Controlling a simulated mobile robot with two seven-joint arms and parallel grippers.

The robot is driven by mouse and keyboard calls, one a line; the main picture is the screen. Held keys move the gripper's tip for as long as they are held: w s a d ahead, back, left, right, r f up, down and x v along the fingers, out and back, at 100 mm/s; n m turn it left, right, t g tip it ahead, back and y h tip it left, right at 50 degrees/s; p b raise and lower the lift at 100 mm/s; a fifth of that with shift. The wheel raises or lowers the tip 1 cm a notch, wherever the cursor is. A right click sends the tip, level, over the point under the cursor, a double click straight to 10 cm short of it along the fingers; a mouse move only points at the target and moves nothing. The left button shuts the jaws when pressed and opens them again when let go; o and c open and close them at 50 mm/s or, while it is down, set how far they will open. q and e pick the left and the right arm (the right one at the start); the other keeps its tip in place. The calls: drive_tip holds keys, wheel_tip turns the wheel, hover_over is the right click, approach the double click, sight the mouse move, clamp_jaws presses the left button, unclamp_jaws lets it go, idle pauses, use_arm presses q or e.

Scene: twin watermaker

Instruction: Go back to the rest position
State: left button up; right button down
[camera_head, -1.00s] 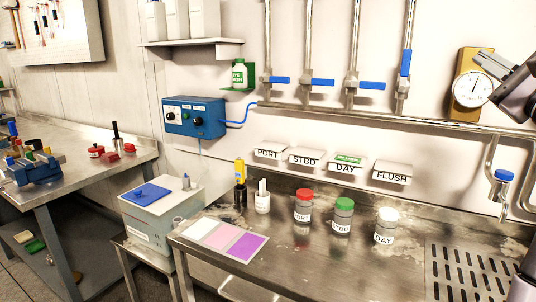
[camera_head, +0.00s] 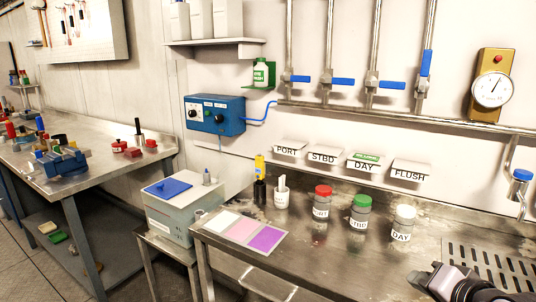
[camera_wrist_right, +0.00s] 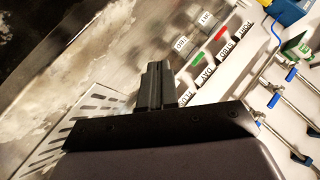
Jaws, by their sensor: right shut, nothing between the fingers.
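My right gripper (camera_head: 432,278) is at the lower right of the head view, over the front of the steel bench (camera_head: 330,278). It is shut and empty, and its fingers (camera_wrist_right: 156,84) stand together in the right wrist view. Its arm comes in from the bottom right. The gripper appears apart from the bottles: the red-capped one (camera_head: 321,205), the green-capped one (camera_head: 360,213) and the white-capped DAY one (camera_head: 402,226) stand upright behind it. My left gripper is not in view.
A drain grate (camera_head: 488,268) lies right of my gripper. A tap with a blue handle (camera_head: 521,176) hangs at the right. Blue-handled valves (camera_head: 342,81) and a gauge (camera_head: 493,88) are on the wall. The bench front between the colour cards (camera_head: 230,230) and my gripper is clear.

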drive_tip(key=s+a+f+n+g, duration=0.25)
drive_tip(key=s+f, duration=0.35)
drive_tip(key=s, duration=0.3)
drive_tip(key=s+a+f+n+g+h, duration=0.1)
drive_tip(key=s+f+n+g, duration=0.3)
drive_tip(key=s, duration=0.5)
drive_tip(key=s+a+f+n+g, duration=0.2)
drive_tip(key=s+f+n, duration=0.2)
drive_tip(key=s+f, duration=0.4)
drive_tip(key=w+a+f+t+y, duration=0.1)
drive_tip(key=w+a+f+t, duration=0.2)
drive_tip(key=w+f+t, duration=0.3)
wheel_tip(320, 180, down, 2)
drive_tip(key=shift+t+y, duration=0.3)
drive_tip(key=shift+t, duration=0.45)
drive_tip(key=shift+w+a, duration=0.1)
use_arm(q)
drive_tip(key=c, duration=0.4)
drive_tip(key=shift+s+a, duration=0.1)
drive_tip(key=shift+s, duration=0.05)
use_arm(e)
drive_tip(key=shift+w+a, duration=0.1)
